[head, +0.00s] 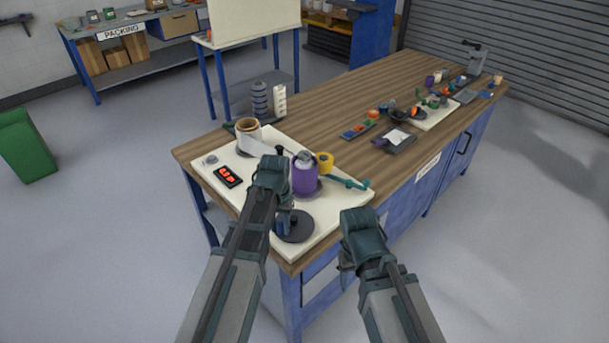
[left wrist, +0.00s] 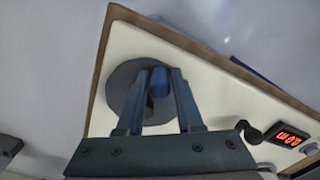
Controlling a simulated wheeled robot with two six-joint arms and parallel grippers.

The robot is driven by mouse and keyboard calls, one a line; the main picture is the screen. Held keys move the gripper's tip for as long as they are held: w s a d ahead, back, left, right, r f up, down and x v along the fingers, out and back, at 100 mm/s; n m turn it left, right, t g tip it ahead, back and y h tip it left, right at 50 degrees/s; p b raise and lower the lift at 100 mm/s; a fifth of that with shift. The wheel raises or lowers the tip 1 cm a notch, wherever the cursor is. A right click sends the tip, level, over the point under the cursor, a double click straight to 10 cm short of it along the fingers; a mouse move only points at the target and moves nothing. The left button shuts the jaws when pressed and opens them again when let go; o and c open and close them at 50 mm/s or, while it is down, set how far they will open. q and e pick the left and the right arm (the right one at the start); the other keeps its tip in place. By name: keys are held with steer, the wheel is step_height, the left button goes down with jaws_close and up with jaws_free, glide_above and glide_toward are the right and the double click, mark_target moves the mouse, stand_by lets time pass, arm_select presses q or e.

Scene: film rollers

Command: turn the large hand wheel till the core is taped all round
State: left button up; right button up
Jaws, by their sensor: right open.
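The large hand wheel (head: 298,230) is a dark grey disc at the near corner of the cream board (head: 325,225); it also shows in the left wrist view (left wrist: 122,82). Its blue knob (left wrist: 159,82) stands between the fingertips of my left gripper (left wrist: 160,75), which look closed on its sides. In the head view my left gripper (head: 284,218) hides part of the wheel. A purple roll (head: 305,176) stands upright behind the wheel. A white roll with a brown core (head: 250,135) stands further back. My right gripper (head: 346,264) is open and empty, off the table's front edge.
A red-digit display (head: 228,176) lies on the board's left. A yellow roll (head: 324,162) and a teal lever (head: 348,182) are right of the purple roll. Small parts and trays (head: 394,140) lie further along the wooden table (head: 330,108), with bare wood between.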

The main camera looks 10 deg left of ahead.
mark_target(295, 237)
arm_select(q)
jaws_close()
steer(key=shift+d, duration=0.1)
steer(key=shift+s+d, duration=0.5)
steer(key=shift+d, duration=0.5)
steer(key=shift+d, duration=1.05)
steer(key=shift+w, duration=0.1)
